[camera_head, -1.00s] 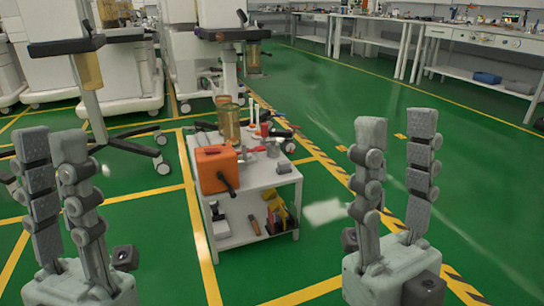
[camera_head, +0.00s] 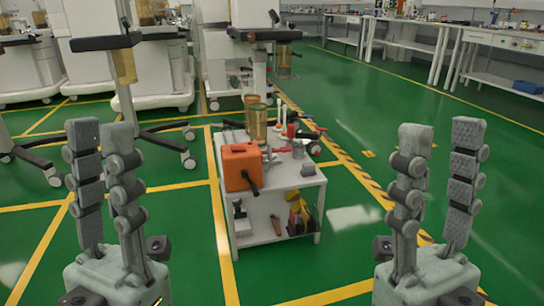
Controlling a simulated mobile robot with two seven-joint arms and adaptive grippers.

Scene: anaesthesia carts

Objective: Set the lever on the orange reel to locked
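The orange reel (camera_head: 240,167) stands on the front left of the top shelf of a small grey cart (camera_head: 290,178), ahead of me. A black lever (camera_head: 250,183) shows on its right side, slanting downward to the right; its setting cannot be read from here. My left gripper (camera_head: 96,130) is at the left, fingers upright and apart, empty. My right gripper (camera_head: 442,137) is at the right, also with fingers upright and apart, empty. Both are nearer to me than the cart and touch nothing.
An amber cylinder (camera_head: 257,124), a grey part (camera_head: 307,168) and small tools share the cart top. The lower shelf holds several items, including a yellow one (camera_head: 298,214). White machines stand behind at left; a long workbench (camera_head: 501,41) is at the back right. Green floor around the cart is open.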

